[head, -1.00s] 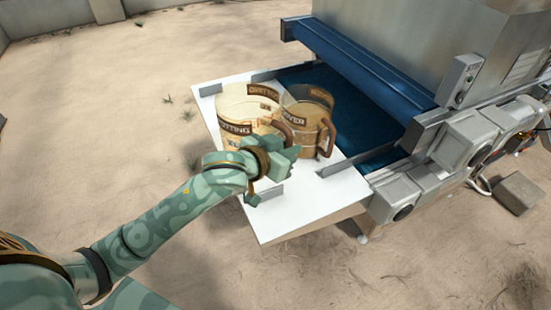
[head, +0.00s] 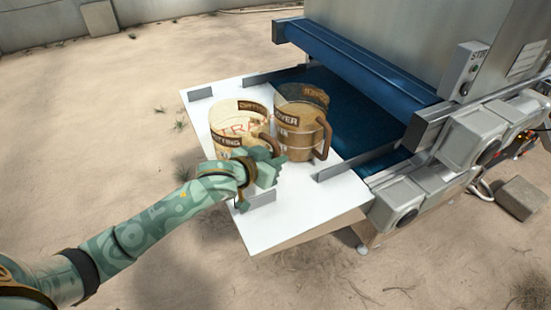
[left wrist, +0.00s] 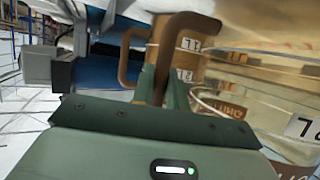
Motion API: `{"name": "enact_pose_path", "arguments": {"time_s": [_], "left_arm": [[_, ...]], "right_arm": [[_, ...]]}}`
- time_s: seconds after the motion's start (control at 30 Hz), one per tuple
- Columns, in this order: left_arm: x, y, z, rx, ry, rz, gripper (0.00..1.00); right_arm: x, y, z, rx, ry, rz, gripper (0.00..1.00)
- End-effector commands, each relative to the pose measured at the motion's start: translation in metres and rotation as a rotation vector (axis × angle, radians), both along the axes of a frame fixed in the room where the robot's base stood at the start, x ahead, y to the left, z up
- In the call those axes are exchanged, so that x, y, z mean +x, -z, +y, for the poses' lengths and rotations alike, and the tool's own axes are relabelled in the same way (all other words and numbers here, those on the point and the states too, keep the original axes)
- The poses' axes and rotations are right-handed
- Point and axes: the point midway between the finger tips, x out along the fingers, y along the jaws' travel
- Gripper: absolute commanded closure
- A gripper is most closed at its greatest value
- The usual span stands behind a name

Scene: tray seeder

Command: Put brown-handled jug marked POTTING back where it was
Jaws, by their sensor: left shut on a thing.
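The jug marked POTTING (head: 228,127) is clear, with brown labels and a brown handle. It is at the left of the white table (head: 300,220), looking upright; I cannot tell whether its base touches the top. My left gripper (head: 270,166) is shut on its handle, hiding part of its lower front. In the left wrist view the handle (left wrist: 182,22) runs down between my fingers (left wrist: 160,88), and the clear wall (left wrist: 255,90) fills the right side. A second brown-handled jug (head: 300,140), its label ending in "OVER", stands just behind and to the right. My right gripper is out of view.
The blue belt (head: 345,108) of the grey seeder machine lies right of the jugs, under a blue crossbar (head: 350,62). Low grey guides, one at the front right (head: 358,160), stand on the white top. The table's front right part is bare.

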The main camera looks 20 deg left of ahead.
Motion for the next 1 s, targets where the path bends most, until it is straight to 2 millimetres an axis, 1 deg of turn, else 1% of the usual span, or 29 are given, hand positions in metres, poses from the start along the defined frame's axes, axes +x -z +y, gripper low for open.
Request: {"name": "enact_pose_path", "arguments": {"time_s": [0.07, 0.1, 0.13, 0.17, 0.47, 0.53, 0.67, 0.8, 0.9, 1.0], "left_arm": [[0.000, 0.002, 0.000, 0.000, 0.000, -0.001, 1.00], [0.000, 0.002, 0.000, -0.001, 0.000, 0.000, 0.74], [0.000, 0.002, 0.000, -0.001, 0.000, 0.000, 0.66], [0.000, 0.002, 0.000, -0.001, 0.000, 0.000, 0.63], [0.000, -0.001, 0.000, 0.001, 0.000, -0.001, 0.63], [-0.006, -0.004, 0.002, 0.000, 0.000, 0.001, 0.63], [-0.028, -0.017, 0.008, 0.001, 0.000, 0.000, 0.63], [-0.059, -0.031, 0.016, 0.000, 0.001, 0.000, 0.63], [-0.079, -0.038, 0.022, -0.001, 0.000, 0.001, 0.63], [-0.094, -0.043, 0.026, -0.001, 0.000, 0.001, 0.63]], "right_arm": [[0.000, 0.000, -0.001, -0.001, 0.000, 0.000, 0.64], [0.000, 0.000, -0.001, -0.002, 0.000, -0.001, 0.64], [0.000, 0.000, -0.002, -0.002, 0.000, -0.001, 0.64], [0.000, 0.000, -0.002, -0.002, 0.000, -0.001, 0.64], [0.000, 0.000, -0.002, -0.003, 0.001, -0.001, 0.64], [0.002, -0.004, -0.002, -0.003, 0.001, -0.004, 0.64], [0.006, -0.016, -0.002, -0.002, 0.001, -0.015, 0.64], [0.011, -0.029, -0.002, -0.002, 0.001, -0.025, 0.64], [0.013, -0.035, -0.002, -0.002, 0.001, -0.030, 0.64], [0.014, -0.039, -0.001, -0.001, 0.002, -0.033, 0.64]]}}
